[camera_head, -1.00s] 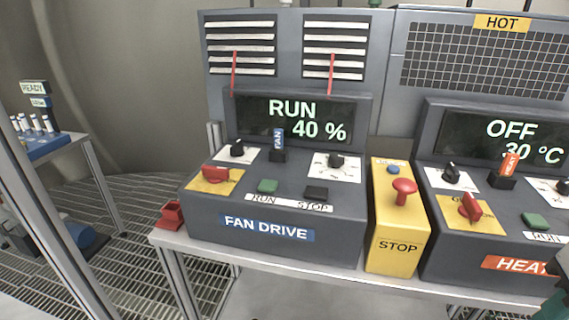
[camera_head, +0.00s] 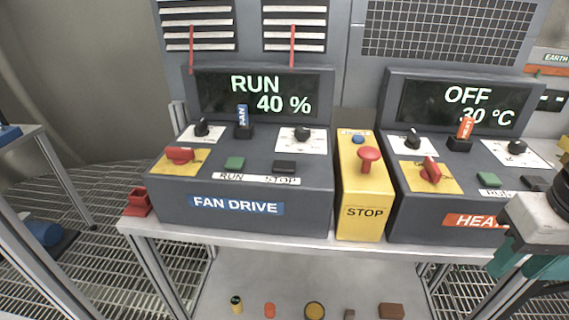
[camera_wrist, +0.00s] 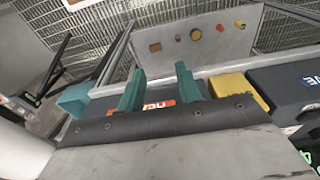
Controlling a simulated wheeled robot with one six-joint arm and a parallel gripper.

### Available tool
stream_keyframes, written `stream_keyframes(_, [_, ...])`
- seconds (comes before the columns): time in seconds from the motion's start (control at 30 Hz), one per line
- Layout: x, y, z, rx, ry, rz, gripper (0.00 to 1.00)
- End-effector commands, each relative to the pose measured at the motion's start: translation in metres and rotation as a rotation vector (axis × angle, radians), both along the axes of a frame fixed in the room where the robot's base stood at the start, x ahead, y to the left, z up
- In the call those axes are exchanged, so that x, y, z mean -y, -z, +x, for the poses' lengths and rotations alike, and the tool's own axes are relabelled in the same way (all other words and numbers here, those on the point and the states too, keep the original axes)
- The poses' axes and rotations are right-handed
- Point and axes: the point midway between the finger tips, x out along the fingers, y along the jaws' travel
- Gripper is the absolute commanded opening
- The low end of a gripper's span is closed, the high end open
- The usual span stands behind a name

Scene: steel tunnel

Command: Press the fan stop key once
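The fan drive console (camera_head: 237,208) stands on the bench, its display (camera_head: 262,93) reading RUN 40 %. Its black stop key (camera_head: 284,167) sits above the STOP label, right of the green run key (camera_head: 235,163). Part of the console also shows at the right of the wrist view (camera_wrist: 290,85). My gripper shows at the right edge of the head view, in front of the heater console (camera_head: 440,205), well right of the stop key. In the wrist view my gripper (camera_wrist: 159,70) has its two teal fingers apart with nothing between them. The stop key cannot be made out there.
A yellow box with a red mushroom STOP button (camera_head: 369,155) stands between the consoles. A red rotary switch (camera_head: 180,154) and a blue FAN tag (camera_head: 242,116) rise near the keys. Several small items lie on the lower shelf (camera_head: 270,280).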

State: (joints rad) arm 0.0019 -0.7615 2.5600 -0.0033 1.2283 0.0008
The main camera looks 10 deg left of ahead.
Motion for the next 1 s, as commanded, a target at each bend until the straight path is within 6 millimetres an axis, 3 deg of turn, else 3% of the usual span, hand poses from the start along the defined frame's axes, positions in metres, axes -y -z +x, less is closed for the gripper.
stream_keyframes(0.03, [0.0000, 0.0000, 0.0000, 0.000, 0.000, 0.000, 0.26])
stream_keyframes(0.13, [0.0000, 0.0000, 0.0000, 0.000, 0.000, 0.000, 0.00])
stream_keyframes(1.0, [0.0000, 0.0000, 0.0000, 0.000, 0.000, 0.000, 0.00])
